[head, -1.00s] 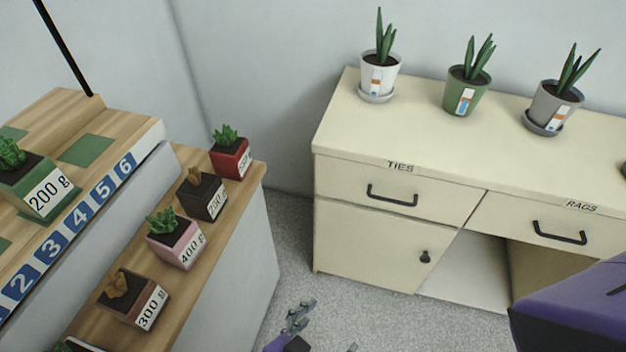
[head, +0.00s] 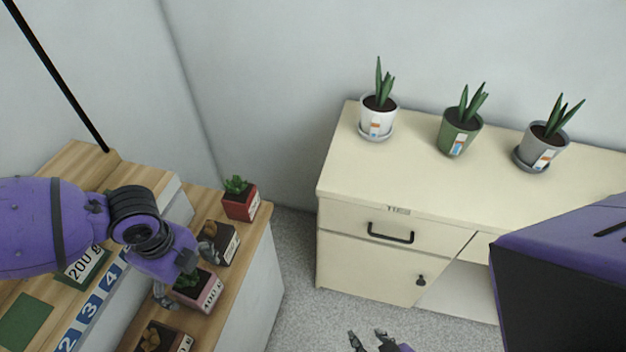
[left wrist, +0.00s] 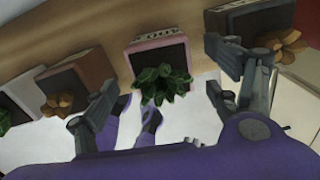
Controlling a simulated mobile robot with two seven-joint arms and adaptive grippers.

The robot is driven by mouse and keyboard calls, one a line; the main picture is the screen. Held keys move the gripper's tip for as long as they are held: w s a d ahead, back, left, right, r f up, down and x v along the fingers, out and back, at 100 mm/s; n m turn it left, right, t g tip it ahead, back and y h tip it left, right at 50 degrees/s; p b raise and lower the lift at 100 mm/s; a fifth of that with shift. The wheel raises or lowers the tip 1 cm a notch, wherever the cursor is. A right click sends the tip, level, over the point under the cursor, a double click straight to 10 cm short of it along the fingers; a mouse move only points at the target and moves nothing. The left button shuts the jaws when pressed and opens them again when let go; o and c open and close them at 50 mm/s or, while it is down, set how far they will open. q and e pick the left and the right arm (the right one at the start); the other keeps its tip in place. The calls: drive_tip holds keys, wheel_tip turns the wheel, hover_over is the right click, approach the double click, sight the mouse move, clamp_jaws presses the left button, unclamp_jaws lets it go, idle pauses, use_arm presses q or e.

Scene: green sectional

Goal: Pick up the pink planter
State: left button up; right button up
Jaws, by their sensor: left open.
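The pink planter (head: 208,299), labelled 400 g with a green succulent, stands in the lower row of the wooden stand. My left gripper (head: 187,274) is over it, and its wrist partly hides it. In the left wrist view the pink planter (left wrist: 158,52) lies between the two spread fingers of the left gripper (left wrist: 160,75), which is open and holds nothing. Any contact cannot be told. My right gripper (head: 370,341) shows at the bottom edge of the head view, fingers apart and empty.
A dark planter (head: 222,246) and a brown planter (head: 160,340) flank the pink one closely; a red planter (head: 241,206) stands at the row's far end. A cream cabinet (head: 345,180) bears several potted plants.

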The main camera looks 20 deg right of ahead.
use_arm(q)
wheel_tip(320, 180, down, 8)
drive_tip(key=shift+r, duration=0.15)
drive_tip(key=shift+d, duration=0.1)
drive_tip(key=c, duration=1.6)
